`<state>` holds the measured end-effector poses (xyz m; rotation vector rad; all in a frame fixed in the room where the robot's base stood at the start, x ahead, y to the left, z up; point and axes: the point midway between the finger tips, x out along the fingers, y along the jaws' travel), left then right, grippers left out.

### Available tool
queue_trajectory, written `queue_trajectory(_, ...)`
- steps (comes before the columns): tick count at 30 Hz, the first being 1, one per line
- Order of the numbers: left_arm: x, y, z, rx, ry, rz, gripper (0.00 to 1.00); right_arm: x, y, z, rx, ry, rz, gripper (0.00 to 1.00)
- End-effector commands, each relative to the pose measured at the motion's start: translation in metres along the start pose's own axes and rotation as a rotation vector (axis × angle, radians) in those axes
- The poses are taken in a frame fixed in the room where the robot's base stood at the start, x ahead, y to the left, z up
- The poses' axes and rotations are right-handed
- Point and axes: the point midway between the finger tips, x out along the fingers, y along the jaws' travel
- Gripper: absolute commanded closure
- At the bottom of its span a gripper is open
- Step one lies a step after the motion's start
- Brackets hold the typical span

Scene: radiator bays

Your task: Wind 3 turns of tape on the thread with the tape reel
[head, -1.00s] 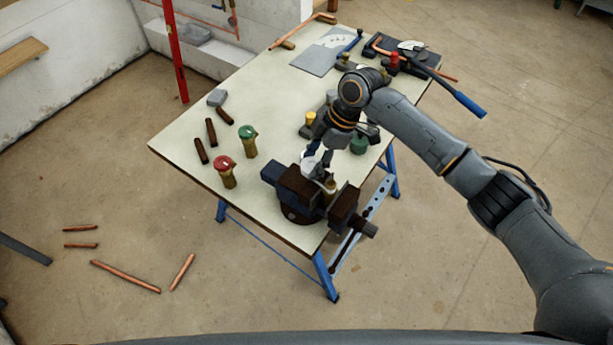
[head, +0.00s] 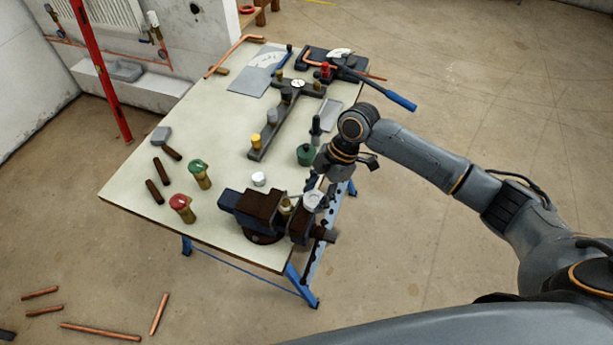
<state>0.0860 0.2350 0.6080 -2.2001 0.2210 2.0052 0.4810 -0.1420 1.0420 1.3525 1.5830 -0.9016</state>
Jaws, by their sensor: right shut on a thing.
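My right gripper (head: 318,190) is shut on a white tape reel (head: 313,201). It holds the reel at the right side of a brass threaded fitting (head: 286,206), above the vise's right jaw. The fitting stands upright in the dark vise (head: 260,209) at the table's front corner. The thread is small and partly hidden, so I cannot tell whether the reel touches it or how much tape is on it. My left gripper is not in view.
A small white piece (head: 259,179) lies behind the vise. A dark green pot (head: 306,154) and a dark manifold (head: 285,117) are behind. Copper pipes (head: 100,331) lie on the floor.

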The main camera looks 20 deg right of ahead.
Motion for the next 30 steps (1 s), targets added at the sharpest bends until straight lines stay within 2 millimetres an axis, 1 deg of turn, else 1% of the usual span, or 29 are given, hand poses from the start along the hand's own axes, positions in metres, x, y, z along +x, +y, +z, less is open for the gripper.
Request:
queue_trajectory(1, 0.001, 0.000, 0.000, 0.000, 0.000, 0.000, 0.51, 0.002, -0.008, -0.003, -0.003, 0.000, 0.000, 0.70)
queue_trajectory(3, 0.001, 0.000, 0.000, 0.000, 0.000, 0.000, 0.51, 0.004, -0.018, -0.009, -0.003, 0.000, 0.000, 0.70)
queue_trajectory(5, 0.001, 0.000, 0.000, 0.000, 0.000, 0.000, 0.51, 0.006, -0.026, -0.013, -0.003, 0.000, 0.000, 0.70)
queue_trajectory(6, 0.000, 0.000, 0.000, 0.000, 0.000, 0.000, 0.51, 0.002, -0.028, -0.016, -0.002, 0.000, 0.004, 0.70)
queue_trajectory(12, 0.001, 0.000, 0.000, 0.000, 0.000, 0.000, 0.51, -0.029, -0.025, -0.028, -0.002, -0.001, 0.005, 0.70)
queue_trajectory(18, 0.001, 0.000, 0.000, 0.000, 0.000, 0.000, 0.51, -0.055, -0.025, -0.039, -0.001, -0.001, 0.004, 0.70)
queue_trajectory(24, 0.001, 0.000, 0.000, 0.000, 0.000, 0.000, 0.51, -0.070, -0.026, -0.045, 0.000, -0.001, 0.002, 0.70)
queue_trajectory(30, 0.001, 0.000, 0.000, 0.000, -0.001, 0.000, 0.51, -0.073, -0.026, -0.046, 0.001, -0.001, 0.001, 0.70)
